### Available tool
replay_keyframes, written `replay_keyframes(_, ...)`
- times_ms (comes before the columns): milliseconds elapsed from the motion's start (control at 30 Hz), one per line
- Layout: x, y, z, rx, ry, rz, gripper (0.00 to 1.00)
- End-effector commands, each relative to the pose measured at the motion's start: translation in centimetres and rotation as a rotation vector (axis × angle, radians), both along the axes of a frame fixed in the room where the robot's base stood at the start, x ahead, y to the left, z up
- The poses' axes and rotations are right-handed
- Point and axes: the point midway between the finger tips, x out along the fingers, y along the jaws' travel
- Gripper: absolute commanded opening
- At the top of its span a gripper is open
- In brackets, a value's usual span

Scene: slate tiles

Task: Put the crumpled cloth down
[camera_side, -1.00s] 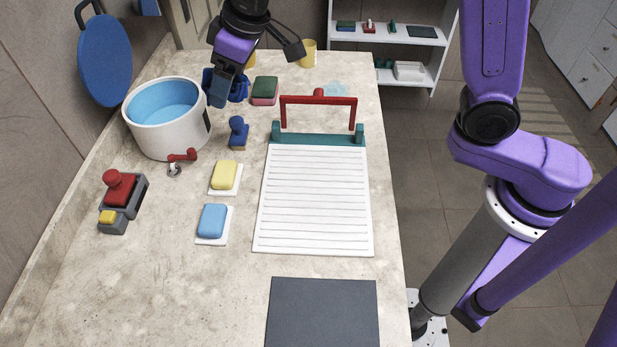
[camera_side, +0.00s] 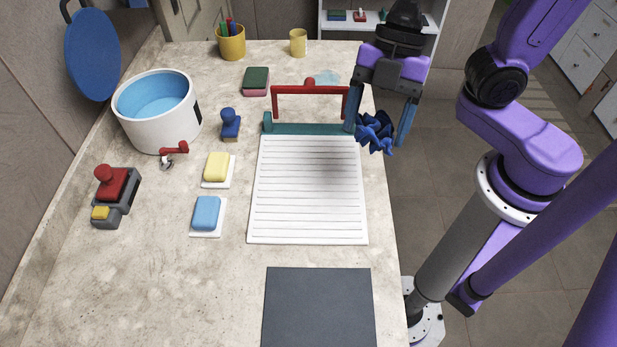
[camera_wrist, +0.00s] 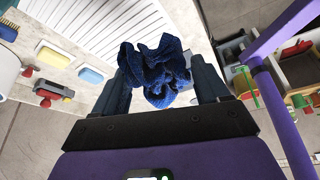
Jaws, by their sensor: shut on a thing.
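The crumpled cloth (camera_side: 375,132) is dark blue and bunched up. My gripper (camera_side: 380,128) is shut on it and holds it near the right edge of the counter, beside the top right corner of the ribbed white board. In the wrist view the cloth (camera_wrist: 155,72) fills the space between the two fingers of my gripper (camera_wrist: 158,85). From the side I cannot tell exactly how high it hangs above the counter.
The ribbed white board (camera_side: 308,190) with a red handle (camera_side: 310,89) lies left of the cloth. A dark slate mat (camera_side: 318,305) lies at the front. A white tub (camera_side: 160,125), soaps and stampers stand left. The counter's right edge drops to the floor.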

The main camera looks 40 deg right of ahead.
Motion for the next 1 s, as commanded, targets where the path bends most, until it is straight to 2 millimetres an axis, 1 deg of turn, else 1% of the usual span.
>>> replay_keyframes(100,-0.8,-0.4,-0.1,0.001,-0.002,0.039,0.35)
replay_keyframes(267,-1.6,-0.6,-0.1,0.005,-0.004,0.064,0.35)
replay_keyframes(500,-3.3,-0.9,-0.1,0.015,-0.011,0.104,0.35)
replay_keyframes(700,-4.3,-1.0,-0.1,0.021,-0.013,0.123,0.35)
replay_keyframes(867,-4.0,-0.6,-0.3,0.020,-0.013,0.127,0.35)
replay_keyframes(1000,-3.0,0.3,-1.0,0.019,-0.011,0.125,0.35)
